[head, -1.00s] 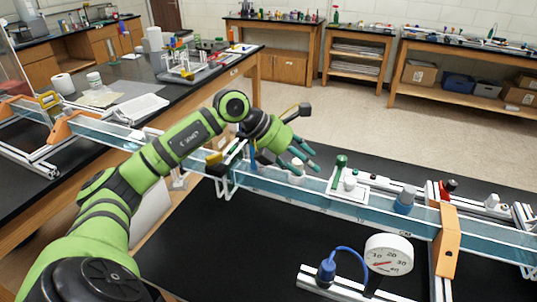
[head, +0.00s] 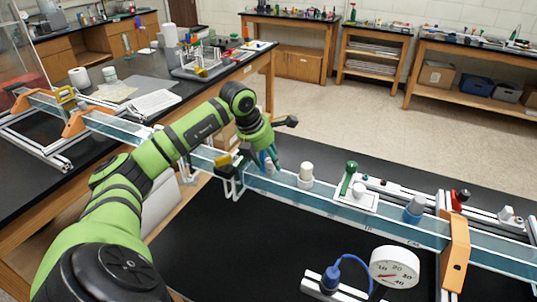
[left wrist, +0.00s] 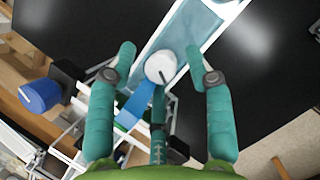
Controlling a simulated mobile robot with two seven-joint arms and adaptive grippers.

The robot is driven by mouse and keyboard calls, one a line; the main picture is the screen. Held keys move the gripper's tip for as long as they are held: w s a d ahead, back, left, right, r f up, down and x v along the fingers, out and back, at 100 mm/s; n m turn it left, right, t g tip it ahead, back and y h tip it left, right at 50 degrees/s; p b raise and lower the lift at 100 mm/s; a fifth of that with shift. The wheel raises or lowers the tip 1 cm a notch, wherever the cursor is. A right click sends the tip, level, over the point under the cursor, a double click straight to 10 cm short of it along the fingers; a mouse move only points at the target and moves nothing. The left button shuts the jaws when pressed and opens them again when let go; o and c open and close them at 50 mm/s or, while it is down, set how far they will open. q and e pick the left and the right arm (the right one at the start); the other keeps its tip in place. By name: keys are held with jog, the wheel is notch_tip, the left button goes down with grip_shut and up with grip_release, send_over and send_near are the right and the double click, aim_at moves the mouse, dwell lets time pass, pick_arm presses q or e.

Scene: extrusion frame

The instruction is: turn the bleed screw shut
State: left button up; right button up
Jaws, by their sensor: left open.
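A round white cap with a dark line across its top (left wrist: 160,67) sits on the clear channel in the left wrist view; it looks like the bleed screw, though no label shows. My left gripper (left wrist: 160,75) is open, its teal fingers spread on either side of the cap, apart from it. A blue strip (left wrist: 135,105) runs below the cap. In the head view my left gripper (head: 266,160) points down over the channel, hiding part of it. A white upright fitting (head: 306,172) stands just to its right; I cannot tell whether it is the same cap. My right gripper is not in view.
The clear channel (head: 335,208) crosses the black table. A clamp with a yellow part (head: 222,160) sits left of my gripper. A green-handled valve (head: 349,178), a blue fitting (head: 415,207) and a dial gauge (head: 394,267) stand right. A blue knob (left wrist: 40,95) shows in the wrist view.

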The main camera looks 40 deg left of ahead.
pick_arm(q)
grip_shut()
jog(key=shift+m, duration=0.4)
jog(key=shift+a+m+h+b, duration=0.1)
jog(key=shift+m+h+b, duration=0.35)
jog(key=shift+m, duration=0.55)
jog(key=m+g+h, duration=0.1)
jog(key=m, duration=0.2)
jog(key=shift+w+r+m, duration=0.1)
jog(key=shift+w+m, duration=0.05)
jog(key=shift+m, duration=0.15)
jog(key=m, duration=0.2)
jog(key=m+g+h, duration=0.1)
jog(key=m, duration=0.1)
jog(key=shift+w+m+h, duration=0.15)
jog(key=shift+m+h, duration=0.1)
jog(key=shift+m, duration=0.05)
jog(key=shift+m+g, duration=0.5)
jog(key=shift+m, duration=0.2)
jog(key=shift+f, duration=0.2)
